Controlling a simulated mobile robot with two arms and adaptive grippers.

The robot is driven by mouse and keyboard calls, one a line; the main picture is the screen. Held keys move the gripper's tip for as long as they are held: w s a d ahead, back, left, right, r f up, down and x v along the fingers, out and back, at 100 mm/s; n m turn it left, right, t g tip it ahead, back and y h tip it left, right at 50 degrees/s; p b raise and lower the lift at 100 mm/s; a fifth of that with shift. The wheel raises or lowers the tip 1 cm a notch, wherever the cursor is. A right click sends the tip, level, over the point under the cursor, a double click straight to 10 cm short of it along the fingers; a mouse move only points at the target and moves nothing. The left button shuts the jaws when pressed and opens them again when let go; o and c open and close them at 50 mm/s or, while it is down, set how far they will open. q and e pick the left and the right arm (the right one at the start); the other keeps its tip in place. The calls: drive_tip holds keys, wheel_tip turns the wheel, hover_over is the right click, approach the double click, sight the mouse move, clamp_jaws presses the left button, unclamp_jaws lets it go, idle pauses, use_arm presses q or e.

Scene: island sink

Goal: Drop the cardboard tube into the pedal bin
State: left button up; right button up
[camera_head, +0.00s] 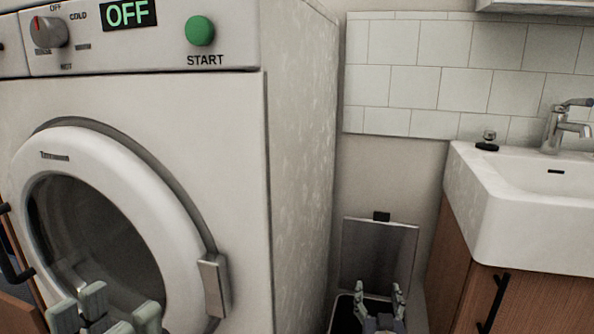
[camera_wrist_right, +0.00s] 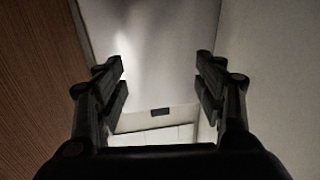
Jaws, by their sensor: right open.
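The pedal bin (camera_head: 344,316) stands on the floor between the washing machine and the sink cabinet. Its grey lid (camera_head: 378,252) is up, with a black tab at the top edge. My right gripper (camera_head: 378,289) is at the bin's mouth, in front of the lid. In the right wrist view, the right gripper (camera_wrist_right: 160,78) has its fingers spread with nothing between them. The lid also shows in this view (camera_wrist_right: 155,60) beyond the fingers. No cardboard tube shows in either view; the bin's inside is mostly hidden. My left gripper (camera_head: 120,306) is partly cut off at the bottom left, before the washing machine door.
The washing machine (camera_head: 300,150) fills the left, its round door (camera_head: 120,160) closed. A white sink (camera_head: 530,225) with a tap (camera_head: 560,125) sits on a wooden cabinet (camera_head: 540,300) with a black handle at right. The gap holding the bin is narrow.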

drive_tip(key=s+a, duration=0.1)
drive_tip(key=s, duration=1.1)
drive_tip(key=shift+a, duration=0.35)
